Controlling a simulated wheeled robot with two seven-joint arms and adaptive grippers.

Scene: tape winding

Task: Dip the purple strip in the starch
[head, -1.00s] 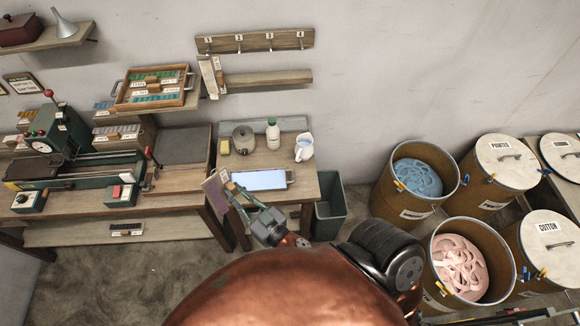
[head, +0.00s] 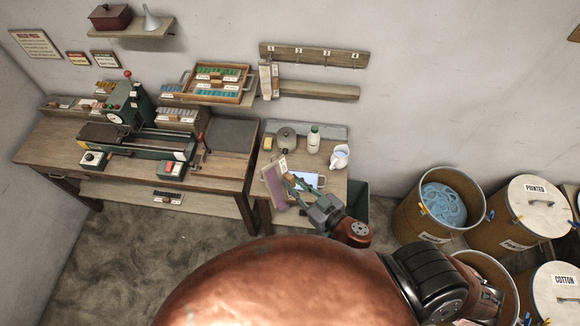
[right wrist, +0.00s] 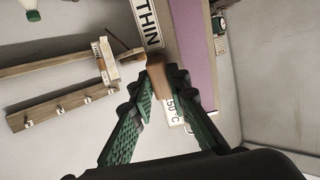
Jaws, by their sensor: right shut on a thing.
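The purple strip (head: 275,187) hangs tilted at the left of my right gripper (head: 290,182) in the head view. In the right wrist view the purple strip (right wrist: 195,50) runs along the right, beside a "THIN" label. My right gripper (right wrist: 160,80) is shut on a small wooden grip piece (right wrist: 157,70) attached to the strip. A shallow tray with a pale blue surface (head: 308,180), apparently the starch, lies on the small table, partly hidden behind the gripper. The strip shows left of the tray; its height above the table is unclear. My left gripper is out of view.
Behind the tray stand a white bottle (head: 313,138), a round grey tin (head: 286,139) and a white jug (head: 340,157). A green bench machine (head: 125,120) stands on the left bench. Bins (head: 440,205) stand at the right, with floor between.

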